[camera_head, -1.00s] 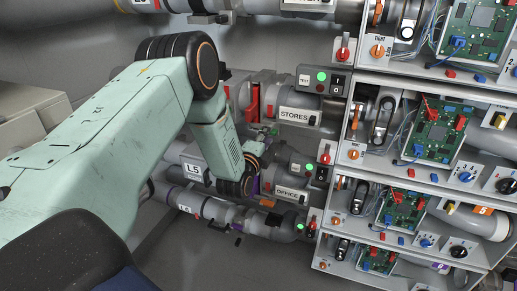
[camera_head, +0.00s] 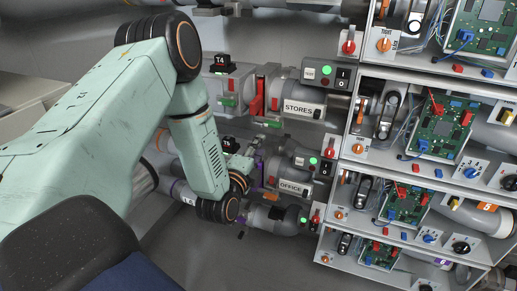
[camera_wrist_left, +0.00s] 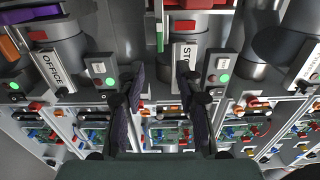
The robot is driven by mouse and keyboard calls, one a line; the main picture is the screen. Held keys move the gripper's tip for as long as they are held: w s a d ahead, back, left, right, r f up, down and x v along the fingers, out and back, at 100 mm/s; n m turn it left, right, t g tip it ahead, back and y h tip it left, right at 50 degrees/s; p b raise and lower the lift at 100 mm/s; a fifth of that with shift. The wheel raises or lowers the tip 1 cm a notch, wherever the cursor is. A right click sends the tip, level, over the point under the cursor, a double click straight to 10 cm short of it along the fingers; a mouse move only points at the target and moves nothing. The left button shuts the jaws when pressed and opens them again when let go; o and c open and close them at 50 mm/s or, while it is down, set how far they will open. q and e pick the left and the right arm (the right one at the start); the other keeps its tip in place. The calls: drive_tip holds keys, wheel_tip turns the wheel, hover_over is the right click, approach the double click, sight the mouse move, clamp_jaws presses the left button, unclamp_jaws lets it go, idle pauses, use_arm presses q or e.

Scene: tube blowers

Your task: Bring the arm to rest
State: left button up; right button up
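My left arm (camera_head: 85,130) comes in from the left in the head view, bent at a dark elbow joint, with its forearm pointing down. Its wrist is in front of the grey tubes, left of the OFFICE label (camera_head: 291,187). My left gripper (camera_head: 240,163) is small and partly hidden there. In the left wrist view the two dark fingers (camera_wrist_left: 160,78) stand apart with nothing between them, so it is open. The STORES label (camera_wrist_left: 185,62) shows behind the fingers. My right gripper is in neither view.
Shelves with green circuit boards (camera_head: 443,133), knobs and switches fill the right. The STORES tube unit (camera_head: 300,107) and a black T4 tag (camera_head: 221,63) are near the forearm. Grey floor (camera_head: 310,265) is clear below the tubes. Another tube lies behind my left arm.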

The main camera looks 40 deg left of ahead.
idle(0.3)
use_arm(q)
drive_tip(key=s+d+f+n+g+h, duration=0.2)
drive_tip(key=s+d+f+n+g, duration=0.25)
drive_tip(key=f+n, duration=0.2)
drive_tip(key=s+d+f+n+g+h, duration=0.1)
drive_tip(key=s+d+f+n+g, duration=0.2)
drive_tip(key=s+f+n, duration=0.35)
drive_tip(key=s+d+f+n+g, duration=0.1)
drive_tip(key=s+d+f+g, duration=0.1)
drive_tip(key=s, duration=0.6)
drive_tip(key=s+d+f+n+g+h+b, duration=0.1)
drive_tip(key=s+d+f+g, duration=0.2)
drive_tip(key=s, duration=0.5)
drive_tip(key=s+d+f+n+g+b, duration=0.1)
drive_tip(key=s+f+g, duration=0.3)
drive_tip(key=s, duration=0.5)
drive_tip(key=shift+d+f+g+h, duration=0.3)
drive_tip(key=shift+d+f+g, duration=0.05)
drive_tip(key=shift+d+f, duration=0.45)
drive_tip(key=shift+a, duration=0.1)
